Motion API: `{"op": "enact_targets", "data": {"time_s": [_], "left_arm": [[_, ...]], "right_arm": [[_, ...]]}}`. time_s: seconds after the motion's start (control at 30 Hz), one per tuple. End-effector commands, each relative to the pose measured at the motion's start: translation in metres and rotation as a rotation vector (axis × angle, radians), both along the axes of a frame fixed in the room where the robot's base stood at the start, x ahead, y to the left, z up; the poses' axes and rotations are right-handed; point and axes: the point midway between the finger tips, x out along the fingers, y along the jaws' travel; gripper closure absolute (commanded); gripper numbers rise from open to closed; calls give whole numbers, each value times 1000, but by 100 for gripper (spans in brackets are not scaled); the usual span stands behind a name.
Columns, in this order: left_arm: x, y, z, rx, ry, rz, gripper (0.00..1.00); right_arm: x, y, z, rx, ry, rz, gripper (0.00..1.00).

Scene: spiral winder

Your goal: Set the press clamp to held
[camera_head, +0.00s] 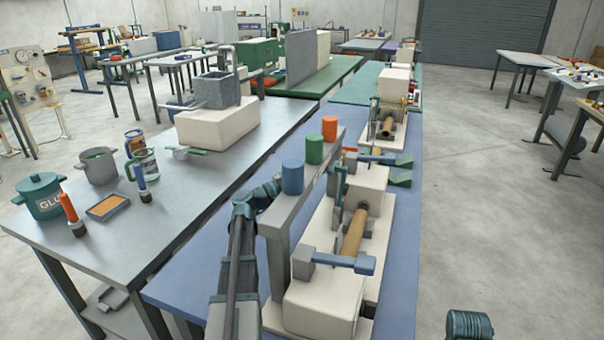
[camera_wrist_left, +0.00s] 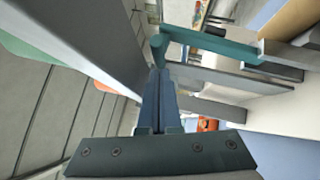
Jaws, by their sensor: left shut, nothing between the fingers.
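The spiral winder (camera_head: 325,300) has a cream body and a brown roller (camera_head: 354,232) on the blue table. A blue-grey lever (camera_head: 345,262) crosses its near end; another blue lever (camera_head: 378,158) crosses its far end. I cannot tell which part is the press clamp. My left gripper (camera_head: 275,184) is left of the winder, close to the grey beam, partly hidden by it. In the left wrist view its fingers (camera_wrist_left: 158,74) are shut and empty. A teal bar (camera_wrist_left: 215,42) with a rounded end lies just beyond their tips; contact is unclear. My right gripper is out of view.
A grey table (camera_head: 190,215) with pots and tools is at left.

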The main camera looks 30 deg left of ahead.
Motion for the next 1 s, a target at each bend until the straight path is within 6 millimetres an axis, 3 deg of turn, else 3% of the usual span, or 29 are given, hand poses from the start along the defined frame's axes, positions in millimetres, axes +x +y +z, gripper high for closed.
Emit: {"op": "enact_targets", "data": {"time_s": [0.13, 0.53, 0.8, 1.0], "left_arm": [[2, -9, 3, 0, 0, 0, 100], [3, -11, 4, 1, 0, 0, 100], [6, -25, 14, 107, 26, 0, 100], [7, -28, 11, 138, 33, 0, 100]], "right_arm": [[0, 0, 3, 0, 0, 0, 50], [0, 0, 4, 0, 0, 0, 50], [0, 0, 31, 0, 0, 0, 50], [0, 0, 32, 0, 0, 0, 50]]}}
